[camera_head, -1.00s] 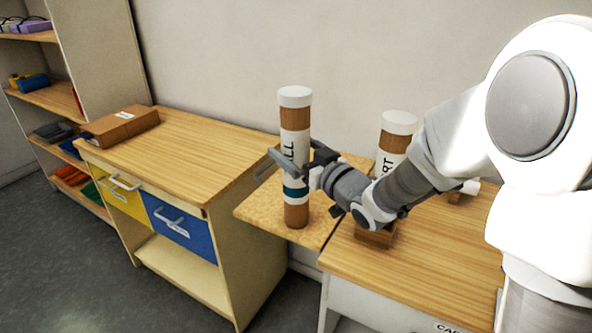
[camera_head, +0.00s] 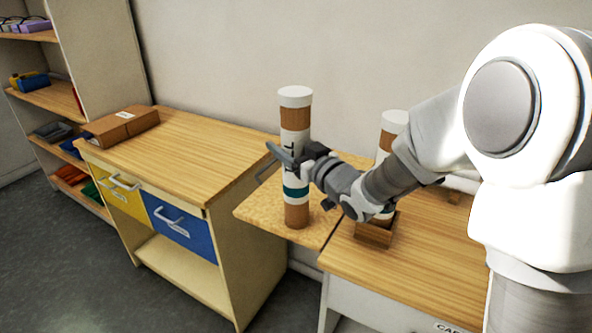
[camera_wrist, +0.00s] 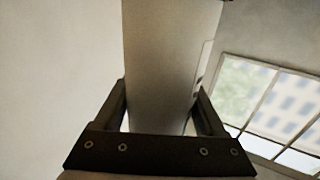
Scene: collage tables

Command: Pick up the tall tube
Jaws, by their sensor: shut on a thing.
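The tall tube (camera_head: 296,118) is brown with a white cap, a white label and a teal band. It stands upright on the small light wood leaf between the two tables. My gripper (camera_head: 285,162) is around its middle, over the label, with the fingers shut on it. In the wrist view the tube (camera_wrist: 170,60) fills the space between the two fingers (camera_wrist: 161,118). The tube's base appears to rest on the leaf. Much of the label lettering is hidden by my gripper.
A second white-capped tube (camera_head: 394,122) stands in a wooden holder (camera_head: 375,236) on the right table (camera_head: 432,250), partly behind my arm. The left table (camera_head: 190,150) carries a brown box (camera_head: 122,127) and has clear space. A shelf unit (camera_head: 85,60) stands at far left.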

